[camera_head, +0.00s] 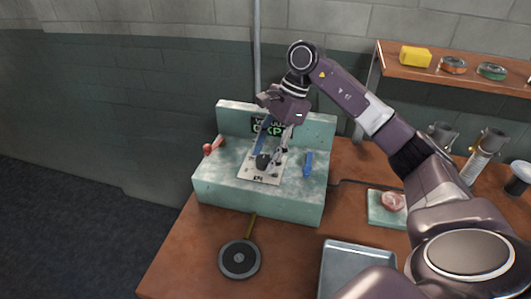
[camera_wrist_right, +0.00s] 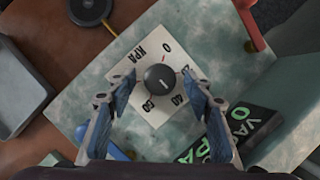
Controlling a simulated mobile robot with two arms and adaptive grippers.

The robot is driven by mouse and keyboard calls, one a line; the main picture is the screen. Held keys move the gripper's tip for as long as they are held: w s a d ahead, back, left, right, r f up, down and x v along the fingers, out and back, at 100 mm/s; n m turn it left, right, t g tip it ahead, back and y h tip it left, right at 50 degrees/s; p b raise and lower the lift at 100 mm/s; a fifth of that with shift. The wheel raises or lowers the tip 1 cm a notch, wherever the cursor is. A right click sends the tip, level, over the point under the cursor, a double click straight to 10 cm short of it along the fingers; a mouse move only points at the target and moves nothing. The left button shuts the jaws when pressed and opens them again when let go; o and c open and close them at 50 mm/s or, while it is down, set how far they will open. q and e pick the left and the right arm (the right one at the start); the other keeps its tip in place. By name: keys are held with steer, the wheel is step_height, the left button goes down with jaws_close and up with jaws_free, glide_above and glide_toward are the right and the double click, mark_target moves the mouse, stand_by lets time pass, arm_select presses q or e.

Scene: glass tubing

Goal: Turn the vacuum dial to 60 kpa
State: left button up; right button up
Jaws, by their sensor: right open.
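The vacuum dial is a dark round knob (camera_head: 262,161) on a white plate (camera_head: 252,174) on top of a pale green stone-like block. In the right wrist view the knob (camera_wrist_right: 160,78) has a short light mark, and the plate around it reads KPA, 0, 40 and 60. My right gripper (camera_head: 272,156) is above the dial, pointing down. In the wrist view its open fingers (camera_wrist_right: 159,84) stand on either side of the knob; I cannot tell whether they touch it. The display (camera_head: 268,125) behind shows VACUUM and 0 KPA in green. My left gripper is not in view.
A red-handled lever (camera_head: 213,146) is left of the plate and a blue handle (camera_head: 308,163) right of it. A black round disc (camera_head: 239,259), a metal tray (camera_head: 352,262) and a shelf (camera_head: 450,75) with tape rolls are nearby.

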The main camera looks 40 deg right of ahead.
steer(key=c, duration=1.2)
steer(key=shift+o, duration=0.2)
steer(key=m+t+b, duration=0.1)
steer(key=m, duration=0.1)
steer(key=shift+s+f+m+h+b, duration=0.1)
steer(key=shift+m+h+b, duration=0.2)
steer(key=shift+m+b, duration=0.1)
steer(key=m+t+b, duration=0.1)
steer(key=m, duration=0.1)
steer(key=shift+m, duration=0.3)
steer(key=m+t+h+b, duration=0.1)
steer(key=m, duration=0.2)
steer(key=shift+s+a, duration=0.1)
steer(key=shift+a+m+h+b, duration=0.1)
steer(key=shift+m+h+b, duration=0.35)
steer(key=shift+m, duration=1.25)
steer(key=shift+r+h, duration=0.2)
steer(key=shift+h, duration=0.05)
